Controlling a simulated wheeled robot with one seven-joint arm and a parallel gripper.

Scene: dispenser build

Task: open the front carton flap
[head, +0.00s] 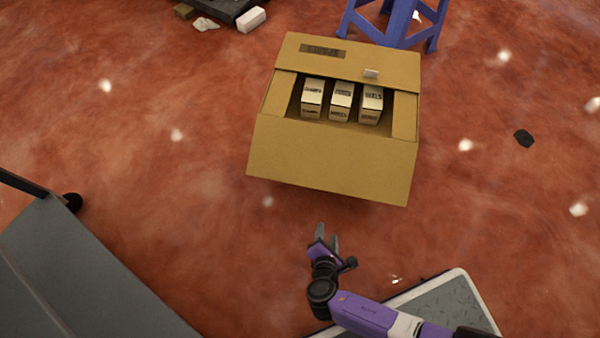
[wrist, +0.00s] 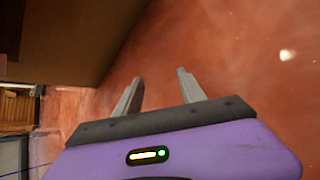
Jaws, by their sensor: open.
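The tan cardboard carton (head: 404,120) sits on the floor in the upper middle of the head view. Its top is open, with three white printed boxes (head: 341,100) standing inside. The front flap (head: 330,162) appears folded outward toward me, sloping over the carton's front. The back flap (head: 385,62) lies folded back, with a dark label and a small pale tab. My gripper (head: 327,232) is open and empty, in front of the carton and apart from it. In the wrist view my gripper (wrist: 158,88) shows two spread fingers with only floor between them; a shaded brown carton surface (wrist: 75,40) is at upper left.
A blue stand (head: 395,25) is close behind the carton. A grey panel with a dark wheel (head: 72,202) is at lower left. A dark pallet and a white block (head: 251,19) lie at the top left.

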